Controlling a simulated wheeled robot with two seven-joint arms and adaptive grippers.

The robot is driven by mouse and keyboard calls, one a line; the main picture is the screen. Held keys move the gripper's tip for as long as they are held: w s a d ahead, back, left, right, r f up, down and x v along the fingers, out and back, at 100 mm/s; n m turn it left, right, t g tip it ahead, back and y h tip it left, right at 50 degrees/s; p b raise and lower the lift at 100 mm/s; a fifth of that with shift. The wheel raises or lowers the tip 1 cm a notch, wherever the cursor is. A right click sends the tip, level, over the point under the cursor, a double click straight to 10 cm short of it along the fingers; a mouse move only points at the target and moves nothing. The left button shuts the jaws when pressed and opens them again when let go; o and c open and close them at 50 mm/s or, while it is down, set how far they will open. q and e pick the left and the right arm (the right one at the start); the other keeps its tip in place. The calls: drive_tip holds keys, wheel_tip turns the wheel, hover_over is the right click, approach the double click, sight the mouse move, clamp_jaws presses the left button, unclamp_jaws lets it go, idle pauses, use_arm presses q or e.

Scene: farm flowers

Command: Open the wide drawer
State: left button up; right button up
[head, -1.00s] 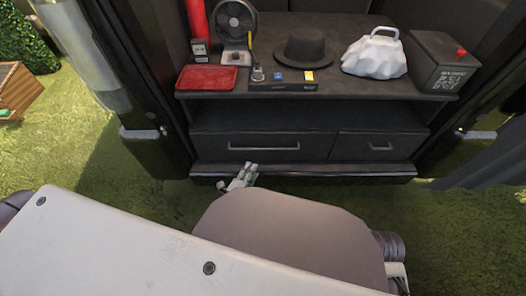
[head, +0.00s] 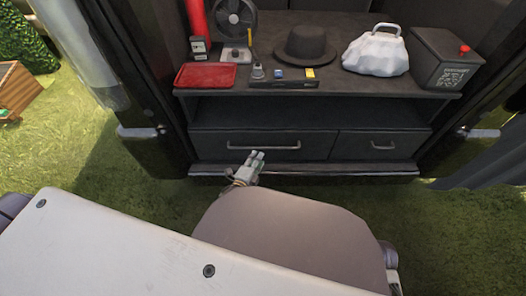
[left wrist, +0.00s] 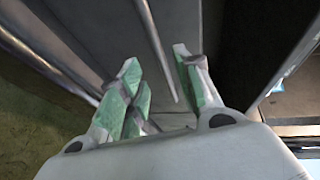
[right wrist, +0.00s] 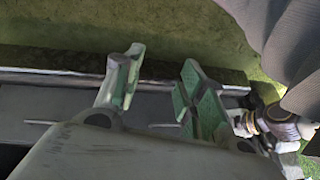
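The wide drawer (head: 220,147) is the left, longer drawer in the dark cabinet, and it looks shut. Its light bar handle (head: 263,147) runs along the middle of its front. My left gripper (head: 254,158) is just below and in front of the handle. In the left wrist view, the handle (left wrist: 160,50) runs between the spread fingers of my left gripper (left wrist: 160,82), with no visible grip on it. My right gripper (right wrist: 165,85) has its fingers apart and nothing seen between them. It is hidden in the head view.
A narrower drawer (head: 384,146) is to the right. A ledge (head: 330,170) runs below both drawers. The shelf above holds a red tray (head: 206,75), a fan (head: 235,20), a black hat (head: 306,44), a white bag (head: 376,50) and a dark box (head: 445,62). Grass surrounds the cabinet.

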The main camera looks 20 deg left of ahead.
use_arm(q)
drive_tip(key=a+b+x, duration=0.1)
drive_tip(key=b+x, duration=0.1)
drive_tip(key=x, duration=0.5)
drive_tip(key=shift+d, duration=0.45)
use_arm(e)
drive_tip(key=shift+m+t+y, duration=0.3)
drive_tip(key=shift+t+y, duration=0.1)
drive_tip(key=shift+t, duration=0.2)
drive_tip(key=f, duration=0.3)
drive_tip(key=a+f, duration=0.1)
drive_tip(key=f, duration=0.1)
drive_tip(key=shift+w, duration=0.25)
use_arm(q)
drive_tip(key=shift+w, duration=0.2)
clamp_jaws()
